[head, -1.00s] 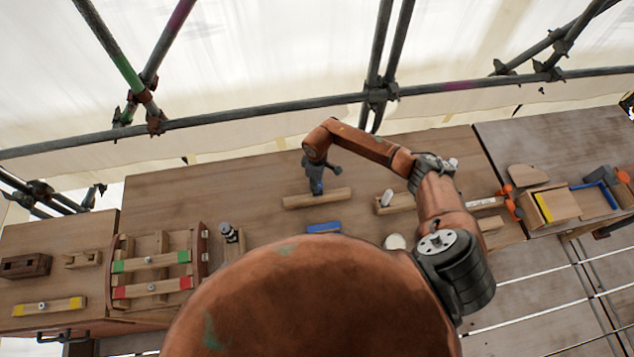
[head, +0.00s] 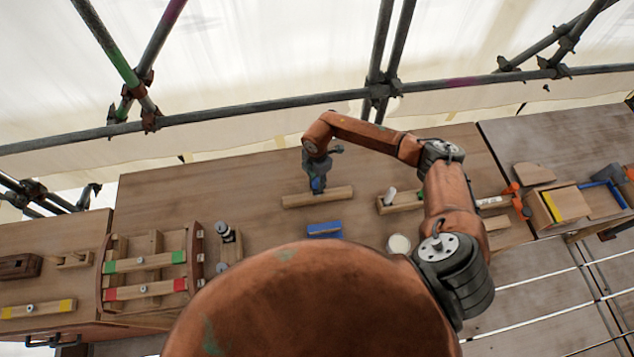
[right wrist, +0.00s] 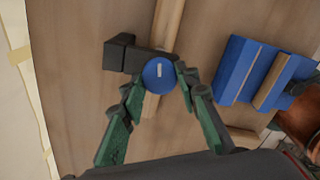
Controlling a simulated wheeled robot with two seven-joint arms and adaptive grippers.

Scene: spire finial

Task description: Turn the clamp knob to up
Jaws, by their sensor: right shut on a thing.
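The clamp knob is a round blue disc (right wrist: 157,75) with a short white mark, in the right wrist view. The mark runs nearly along the wooden bar (right wrist: 166,28) beneath it. A dark block of the clamp (right wrist: 120,54) sticks out left of the knob. My right gripper (right wrist: 160,82) has its green fingers on both sides of the knob and is shut on it. In the head view my right gripper (head: 317,184) reaches down to the wooden bar (head: 335,197), and mostly hides the clamp. My left gripper is not in view.
A blue block (head: 325,229) lies in front of the bar. A white round pot (head: 398,244) and a wooden block with a white peg (head: 400,203) are to the right. A rack with green and red marked bars (head: 150,263) stands left. The bench's back left is clear.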

